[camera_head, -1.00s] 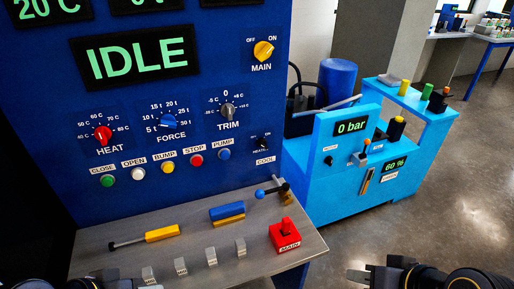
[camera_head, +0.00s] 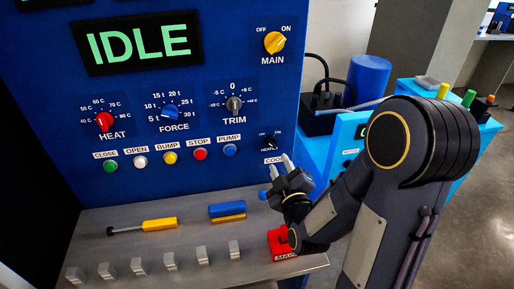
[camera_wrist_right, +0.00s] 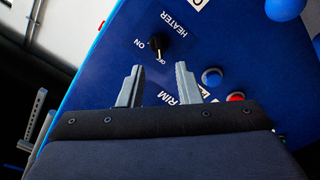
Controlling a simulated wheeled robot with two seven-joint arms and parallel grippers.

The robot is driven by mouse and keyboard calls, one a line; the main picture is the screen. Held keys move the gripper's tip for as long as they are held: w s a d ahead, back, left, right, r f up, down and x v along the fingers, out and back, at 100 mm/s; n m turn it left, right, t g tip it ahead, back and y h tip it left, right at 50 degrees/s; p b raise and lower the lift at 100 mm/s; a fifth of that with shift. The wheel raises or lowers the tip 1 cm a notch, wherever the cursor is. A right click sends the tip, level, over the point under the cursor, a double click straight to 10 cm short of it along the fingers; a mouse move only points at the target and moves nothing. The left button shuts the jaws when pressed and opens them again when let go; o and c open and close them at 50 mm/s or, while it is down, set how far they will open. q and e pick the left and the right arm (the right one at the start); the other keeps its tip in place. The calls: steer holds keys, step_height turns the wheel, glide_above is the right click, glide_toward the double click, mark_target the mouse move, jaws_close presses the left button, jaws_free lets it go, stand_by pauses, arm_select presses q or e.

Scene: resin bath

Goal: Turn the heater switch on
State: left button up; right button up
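The heater switch (camera_head: 269,143) is a small black knob low on the right of the blue panel, with OFF and ON marks. It shows clearly in the right wrist view (camera_wrist_right: 159,43), where its pale pointer line points toward the OFF mark. My right gripper (camera_head: 280,165) is just in front of the panel, slightly below and right of the switch. In the right wrist view its two grey fingers (camera_wrist_right: 157,78) are apart with nothing between them, and the knob shows beyond the gap, not touched. My left gripper is out of view.
The yellow MAIN knob (camera_head: 274,42) is above, and the TRIM knob (camera_head: 234,104) and blue PUMP button (camera_head: 230,150) are to the left. The red MAIN block (camera_head: 280,243) on the grey shelf (camera_head: 205,262) is below my right arm. The screen (camera_head: 139,42) reads IDLE.

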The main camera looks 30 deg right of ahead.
mark_target(272, 146)
steer(key=p+x, duration=0.1)
steer(key=x, duration=0.6)
steer(key=shift+w+d, duration=0.1)
steer(key=shift+w, duration=0.1)
jaws_close()
